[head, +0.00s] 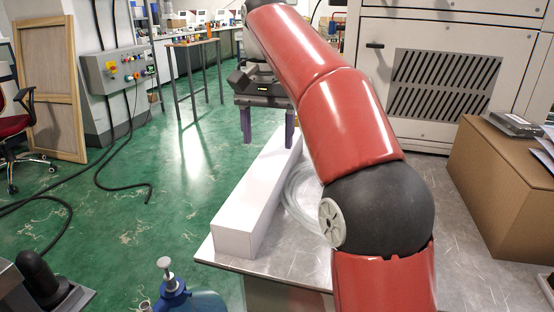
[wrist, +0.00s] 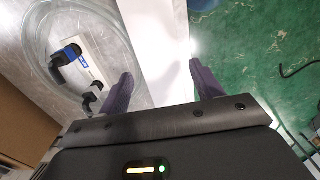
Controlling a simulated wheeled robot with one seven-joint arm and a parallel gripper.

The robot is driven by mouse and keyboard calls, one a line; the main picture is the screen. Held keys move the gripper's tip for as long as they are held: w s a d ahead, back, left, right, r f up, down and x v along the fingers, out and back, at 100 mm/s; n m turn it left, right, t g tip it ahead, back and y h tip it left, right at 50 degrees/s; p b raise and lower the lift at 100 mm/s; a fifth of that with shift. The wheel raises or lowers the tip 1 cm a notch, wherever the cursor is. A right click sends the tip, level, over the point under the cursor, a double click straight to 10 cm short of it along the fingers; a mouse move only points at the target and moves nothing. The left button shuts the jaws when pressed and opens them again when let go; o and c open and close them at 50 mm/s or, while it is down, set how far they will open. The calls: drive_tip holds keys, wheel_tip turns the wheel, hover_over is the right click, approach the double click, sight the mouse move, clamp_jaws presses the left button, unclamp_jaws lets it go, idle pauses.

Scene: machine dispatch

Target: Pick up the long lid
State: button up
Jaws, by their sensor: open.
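A long white box-like piece (head: 258,196), the only long lid-like thing in view, lies along the left edge of the metal table (head: 285,262). It also shows as a white strip (wrist: 158,35) in the wrist view. My gripper (head: 268,142) is at its far end, with purple fingers pointing down. In the wrist view my gripper (wrist: 161,72) is open, with one finger on each side of the white strip. The right finger looks very near its edge; I cannot tell whether it touches. My gripper holds nothing. The near part of the strip is hidden behind the gripper body in the wrist view.
A clear round coil or dish (head: 303,199) lies right beside the white piece; the wrist view shows blue-and-black fittings (wrist: 70,55) within it. A cardboard box (head: 499,185) stands at the right. Green floor lies left.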

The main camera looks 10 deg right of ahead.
sight(270, 163)
drive_tip(key=shift+w+d+f, duration=0.15)
drive_tip(key=shift+w+f, duration=0.1)
drive_tip(key=shift+w, duration=0.05)
drive_tip(key=shift+w+f, duration=0.1)
drive_tip(key=shift+f, duration=0.25)
drive_tip(key=f, duration=0.2)
drive_tip(key=f+b, duration=0.1)
drive_tip(key=f, duration=0.1)
drive_tip(key=f+b, duration=0.1)
drive_tip(key=f, duration=0.1)
drive_tip(key=shift+s+f, duration=0.3)
drive_tip(key=shift+s, duration=0.05)
drive_tip(key=c, duration=0.6)
drive_tip(key=shift+r, duration=0.1)
